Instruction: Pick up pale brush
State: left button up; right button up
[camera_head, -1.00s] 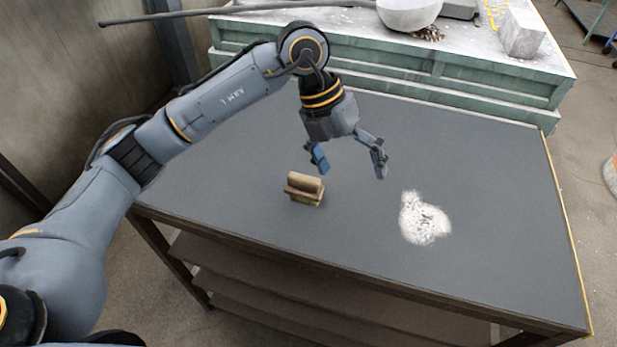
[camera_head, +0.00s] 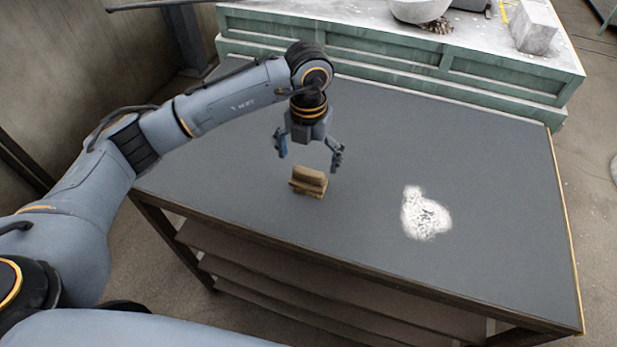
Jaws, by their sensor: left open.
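The pale brush (camera_head: 308,181) is a small tan wooden block with a raised grip on top. It lies on the dark grey table top, left of the middle, near the front edge. My left gripper (camera_head: 309,158) points down with its two fingers spread wide and nothing between them. It is just above and behind the brush in the picture, apart from it as far as I can tell. The right gripper does not show.
A patch of white powder (camera_head: 425,214) lies on the dark table (camera_head: 490,190) right of the brush. Behind stands a green bench (camera_head: 400,55) with a pale bowl (camera_head: 420,10) and a grey block (camera_head: 532,28). The table's right part is clear.

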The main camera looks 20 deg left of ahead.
aim_at(309, 171)
pick_arm(q)
notch_tip(309, 171, down, 4)
jog(key=shift+r+p, duration=0.25)
jog(key=shift+p, duration=0.75)
jog(key=shift+w+f, duration=0.1)
jog(key=shift+f, duration=0.45)
jog(key=c, duration=1.3)
